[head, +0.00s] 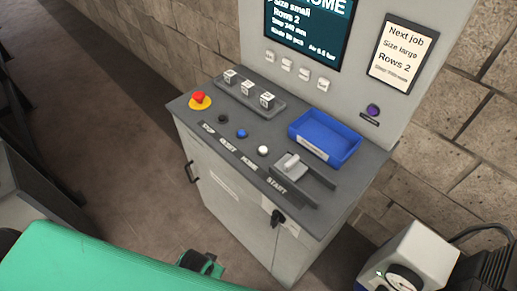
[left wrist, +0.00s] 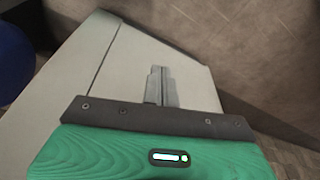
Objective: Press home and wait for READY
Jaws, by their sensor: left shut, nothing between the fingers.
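The grey control cabinet (head: 235,205) stands in the middle of the head view. Its sloping top carries a white button (head: 263,150) behind the HOME label (head: 249,163), a blue button (head: 241,133) by RESET and a black button (head: 223,118) by STOP. A grey lever block (head: 289,165) sits by START. The screen (head: 308,30) is cut off at the top and shows a line ending in "OME", with size small and rows 2 below. My left gripper (left wrist: 158,72) is shut and empty, before a pale surface in the left wrist view. My right gripper is not in view.
A red mushroom button (head: 199,98) sits at the panel's left corner. A blue tray (head: 325,139) and a row of small blocks (head: 248,91) stand at the back. A next-job card (head: 403,52) hangs right of the screen. A gauge box (head: 412,262) stands lower right.

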